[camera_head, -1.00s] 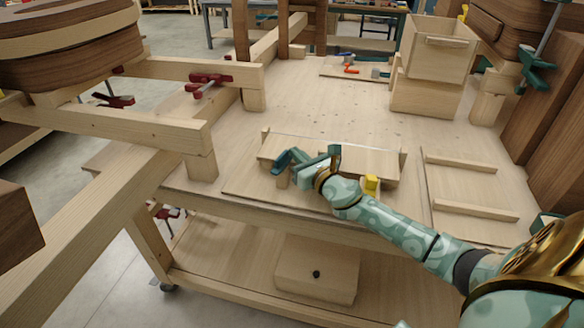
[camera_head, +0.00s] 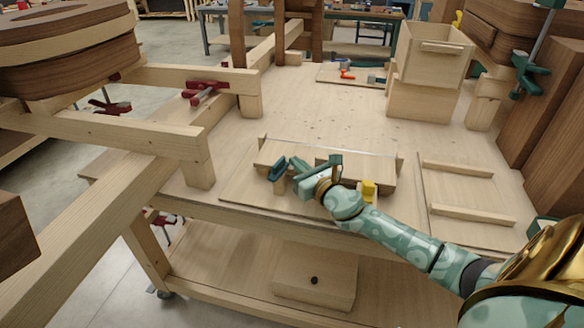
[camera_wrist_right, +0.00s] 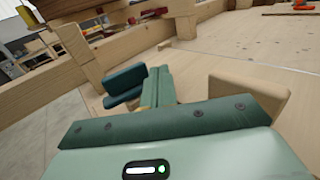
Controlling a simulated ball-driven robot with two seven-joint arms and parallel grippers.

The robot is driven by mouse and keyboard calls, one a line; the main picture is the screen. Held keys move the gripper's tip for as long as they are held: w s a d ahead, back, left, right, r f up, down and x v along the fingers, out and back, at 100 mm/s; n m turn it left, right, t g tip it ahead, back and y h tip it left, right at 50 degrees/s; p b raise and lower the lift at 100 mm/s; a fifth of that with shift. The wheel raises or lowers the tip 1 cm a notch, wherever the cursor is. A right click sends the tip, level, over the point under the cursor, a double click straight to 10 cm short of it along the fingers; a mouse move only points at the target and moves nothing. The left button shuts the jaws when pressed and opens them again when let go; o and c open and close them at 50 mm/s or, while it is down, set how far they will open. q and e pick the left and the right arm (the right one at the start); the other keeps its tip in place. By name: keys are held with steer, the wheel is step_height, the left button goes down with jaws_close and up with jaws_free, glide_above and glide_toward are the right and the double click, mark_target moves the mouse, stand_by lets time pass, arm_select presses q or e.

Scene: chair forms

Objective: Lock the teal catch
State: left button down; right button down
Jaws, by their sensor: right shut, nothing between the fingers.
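The teal catch (camera_head: 277,168) is a dark teal bar at the left end of the wooden fixture on the bench, by a short wooden post. It slants in the head view. In the right wrist view the catch (camera_wrist_right: 125,84) lies just left of my fingers. My right gripper (camera_head: 298,168) is shut and empty, beside the catch on its right. Its closed fingers also show in the right wrist view (camera_wrist_right: 158,88). Whether they touch the catch is unclear. My left gripper is not in view.
A yellow catch (camera_head: 368,190) sits at the fixture's right, close to my right forearm. A panel with two wooden rails (camera_head: 470,205) lies to the right. A wooden box (camera_head: 430,55) stands at the back right.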

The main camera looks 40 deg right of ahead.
steer(key=s, duration=0.6)
stand_by(0.5)
